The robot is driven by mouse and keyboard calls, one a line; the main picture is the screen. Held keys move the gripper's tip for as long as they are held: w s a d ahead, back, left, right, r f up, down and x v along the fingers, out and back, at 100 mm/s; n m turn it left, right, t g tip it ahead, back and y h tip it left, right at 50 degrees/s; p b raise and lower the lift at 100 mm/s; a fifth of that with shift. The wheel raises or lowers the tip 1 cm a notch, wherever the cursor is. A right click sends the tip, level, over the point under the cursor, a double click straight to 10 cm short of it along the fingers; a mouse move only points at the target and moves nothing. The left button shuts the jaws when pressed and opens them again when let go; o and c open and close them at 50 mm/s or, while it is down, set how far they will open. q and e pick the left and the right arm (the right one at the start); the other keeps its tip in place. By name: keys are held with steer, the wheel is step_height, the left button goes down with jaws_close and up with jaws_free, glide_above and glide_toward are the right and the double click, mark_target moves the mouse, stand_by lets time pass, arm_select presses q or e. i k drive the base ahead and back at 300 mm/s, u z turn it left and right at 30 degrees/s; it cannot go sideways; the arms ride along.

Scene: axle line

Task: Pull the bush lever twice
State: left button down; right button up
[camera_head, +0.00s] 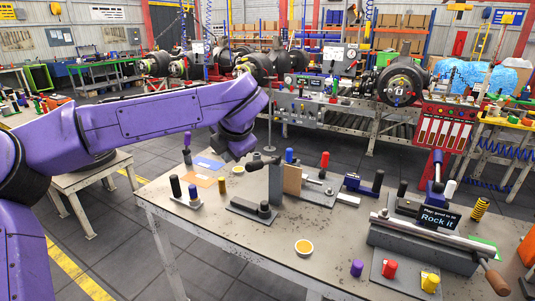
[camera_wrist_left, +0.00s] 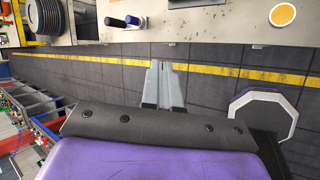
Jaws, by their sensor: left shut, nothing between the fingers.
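No label in view names the bush lever, so I cannot tell which handle it is. Lever-like parts on the grey workbench (camera_head: 240,235) include a dark rod with a black ball end (camera_head: 256,163) beside an upright grey plate, a red-topped handle (camera_head: 324,160), and a long bar with a wooden handle (camera_head: 497,281). My left wrist hangs above the bench's far left part in the head view, its fingers hidden there. In the left wrist view my left gripper (camera_wrist_left: 165,68) is shut and empty, seen against the floor beside a bench edge. My right gripper is out of view.
A "Rock it" sign (camera_head: 438,219) stands at the bench's right. Black posts (camera_head: 175,187), a yellow dish (camera_head: 304,247), and red (camera_head: 389,268) and yellow (camera_head: 430,283) knobs crowd the top. The bench's front left is fairly clear. A conveyor line with axle parts runs behind.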

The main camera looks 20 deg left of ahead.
mark_target(252, 166)
steer(key=i, duration=0.85)
